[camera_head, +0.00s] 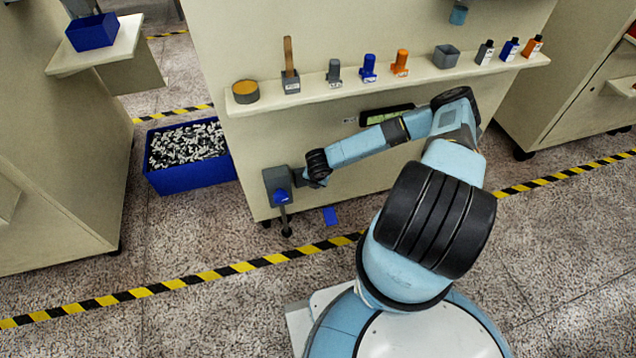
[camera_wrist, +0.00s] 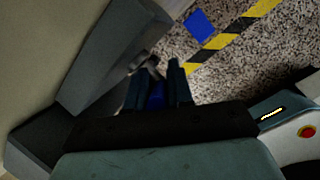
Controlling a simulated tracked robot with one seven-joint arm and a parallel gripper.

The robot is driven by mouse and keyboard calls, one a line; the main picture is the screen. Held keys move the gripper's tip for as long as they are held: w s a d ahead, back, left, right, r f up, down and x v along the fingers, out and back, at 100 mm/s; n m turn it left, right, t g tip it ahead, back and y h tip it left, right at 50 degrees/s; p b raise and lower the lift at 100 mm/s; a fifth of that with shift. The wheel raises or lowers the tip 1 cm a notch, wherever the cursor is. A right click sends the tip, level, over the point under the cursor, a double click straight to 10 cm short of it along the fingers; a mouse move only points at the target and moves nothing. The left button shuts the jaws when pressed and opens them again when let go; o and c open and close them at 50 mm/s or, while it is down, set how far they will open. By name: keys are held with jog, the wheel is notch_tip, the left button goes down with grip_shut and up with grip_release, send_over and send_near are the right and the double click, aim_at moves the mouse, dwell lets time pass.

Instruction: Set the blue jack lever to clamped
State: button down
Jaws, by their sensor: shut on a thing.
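The jack is a grey housing (camera_head: 273,182) low on the front of the cream cabinet, at its left end. The blue jack lever (camera_head: 281,197) sits on it, with a dark rod pointing down to a dark knob. My gripper (camera_head: 298,178) is at the housing's right side. In the wrist view the two dark fingers (camera_wrist: 160,85) are close together with a blue part (camera_wrist: 156,95) between them, and the grey housing (camera_wrist: 115,55) stands to their left. The fingers hide most of the grip, and the lever's markings cannot be read.
A shelf (camera_head: 300,100) above my arm holds several small blocks and bottles. A blue crate (camera_head: 190,180) of metal parts stands left of the jack. A blue square (camera_head: 330,216) lies on the floor nearby. Yellow-black tape (camera_head: 170,285) crosses the open floor.

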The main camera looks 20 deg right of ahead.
jog(key=shift+s+f+h, duration=0.1)
jog(key=shift+s+h, duration=0.05)
jog(key=shift+h, duration=0.35)
